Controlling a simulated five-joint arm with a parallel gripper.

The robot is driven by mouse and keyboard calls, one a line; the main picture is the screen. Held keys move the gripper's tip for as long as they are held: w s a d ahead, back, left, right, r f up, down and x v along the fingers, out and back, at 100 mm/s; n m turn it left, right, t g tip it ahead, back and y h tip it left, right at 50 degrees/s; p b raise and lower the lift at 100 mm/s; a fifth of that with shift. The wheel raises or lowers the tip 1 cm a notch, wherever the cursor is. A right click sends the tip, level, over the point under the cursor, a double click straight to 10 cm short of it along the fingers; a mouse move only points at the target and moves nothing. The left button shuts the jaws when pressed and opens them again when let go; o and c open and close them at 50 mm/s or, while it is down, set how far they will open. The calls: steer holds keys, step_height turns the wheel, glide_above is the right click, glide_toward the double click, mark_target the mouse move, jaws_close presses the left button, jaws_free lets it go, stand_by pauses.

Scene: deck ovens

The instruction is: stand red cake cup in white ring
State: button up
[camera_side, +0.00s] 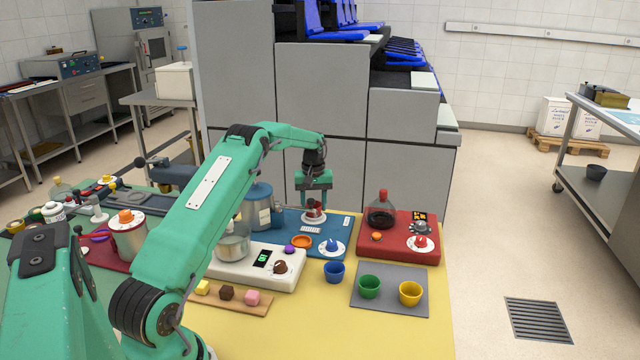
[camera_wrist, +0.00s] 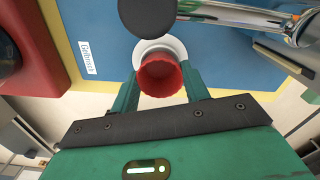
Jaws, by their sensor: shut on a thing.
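My gripper (camera_side: 314,194) points down over the blue board, shut on the red cake cup (camera_side: 311,207), which is upright. In the wrist view the red cup (camera_wrist: 160,80) sits between the two green fingers of my gripper (camera_wrist: 162,76), its open, scalloped mouth facing the camera. The white ring (camera_wrist: 172,46) shows as an arc around the far side of the cup; the cup hides its near side. In the side view the white ring (camera_side: 314,218) lies directly under the cup. I cannot tell whether the cup's base touches down inside it.
A blue-lidded canister (camera_side: 261,206) stands left of my gripper. A red board (camera_side: 390,249) with a dark flask (camera_side: 381,212) is at right. Blue (camera_side: 334,272), green (camera_side: 369,287) and yellow (camera_side: 410,293) cups stand in front.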

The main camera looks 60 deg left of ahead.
steer(key=shift+f, duration=0.4)
steer(key=o, duration=0.7)
steer(key=shift+r, duration=0.15)
steer(key=shift+r, duration=5.4)
steer(key=shift+d+r, duration=0.1)
